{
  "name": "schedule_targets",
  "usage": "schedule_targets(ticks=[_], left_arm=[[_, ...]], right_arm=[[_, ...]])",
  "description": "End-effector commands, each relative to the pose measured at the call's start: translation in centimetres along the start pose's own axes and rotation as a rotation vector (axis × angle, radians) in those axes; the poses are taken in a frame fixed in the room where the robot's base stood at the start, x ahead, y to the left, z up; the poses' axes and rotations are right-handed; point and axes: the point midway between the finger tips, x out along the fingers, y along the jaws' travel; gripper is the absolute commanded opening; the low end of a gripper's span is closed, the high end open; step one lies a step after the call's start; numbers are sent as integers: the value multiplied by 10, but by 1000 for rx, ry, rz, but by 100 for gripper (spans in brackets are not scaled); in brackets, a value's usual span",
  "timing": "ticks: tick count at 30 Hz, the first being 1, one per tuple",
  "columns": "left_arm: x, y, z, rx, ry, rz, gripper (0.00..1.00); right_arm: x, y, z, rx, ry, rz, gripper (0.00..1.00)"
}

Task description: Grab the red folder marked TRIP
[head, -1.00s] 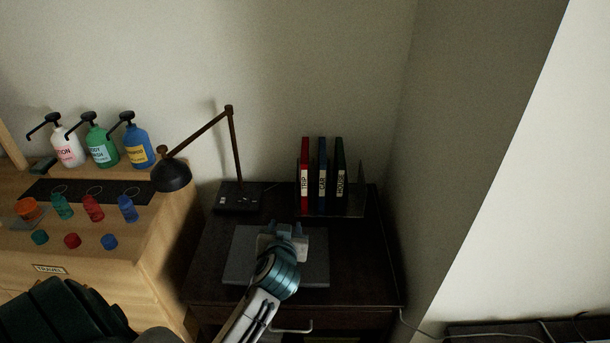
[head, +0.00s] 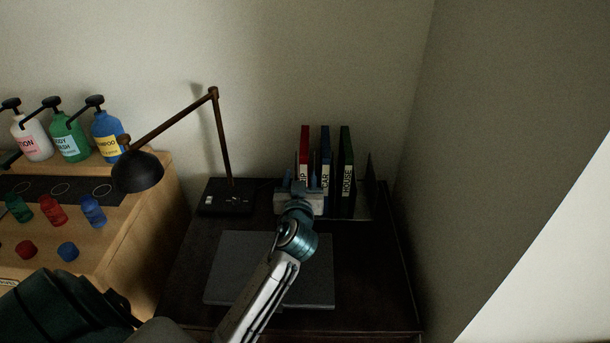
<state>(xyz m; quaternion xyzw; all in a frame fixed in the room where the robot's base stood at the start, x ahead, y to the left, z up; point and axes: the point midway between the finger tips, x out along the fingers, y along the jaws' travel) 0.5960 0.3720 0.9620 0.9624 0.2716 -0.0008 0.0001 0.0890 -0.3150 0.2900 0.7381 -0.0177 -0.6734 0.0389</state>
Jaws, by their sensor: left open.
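The red folder (head: 305,138) stands upright at the left end of a row of three on the dark desk, its label partly hidden behind my gripper. A blue folder marked CAR (head: 325,150) and a green folder marked HOUSE (head: 347,165) stand to its right. My left gripper (head: 299,187) is open, just in front of the lower part of the red folder. Its fingers point at the row; I cannot tell whether they touch or straddle the red folder. My right gripper is not in view.
A dark bookend (head: 368,185) stands right of the folders. A lamp (head: 226,150) stands to their left. A flat grey laptop-like slab (head: 235,270) lies under my arm. A wooden dresser (head: 150,200) with pump bottles (head: 72,140) is at left; a wall closes the right.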

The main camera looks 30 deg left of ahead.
Motion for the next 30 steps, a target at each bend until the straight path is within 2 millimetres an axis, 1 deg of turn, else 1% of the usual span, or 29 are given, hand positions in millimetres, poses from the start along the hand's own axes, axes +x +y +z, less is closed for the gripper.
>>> schedule_targets(ticks=[1,2,5,8,12,17,23,27,30], left_arm=[[1,0,7,0,1,0,47],[3,0,7,1,1,0,47],[15,0,5,3,1,0,47],[32,0,4,3,1,0,47],[50,1,5,2,0,0,47],[60,1,5,1,0,0,47],[86,6,3,2,0,0,47],[103,6,6,1,-1,0,47],[108,6,7,0,0,1,47]], right_arm=[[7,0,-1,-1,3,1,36],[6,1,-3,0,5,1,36],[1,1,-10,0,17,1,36],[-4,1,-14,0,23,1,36],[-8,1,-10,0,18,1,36],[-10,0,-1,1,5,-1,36],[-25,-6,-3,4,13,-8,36],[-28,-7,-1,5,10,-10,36],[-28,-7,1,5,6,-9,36]])
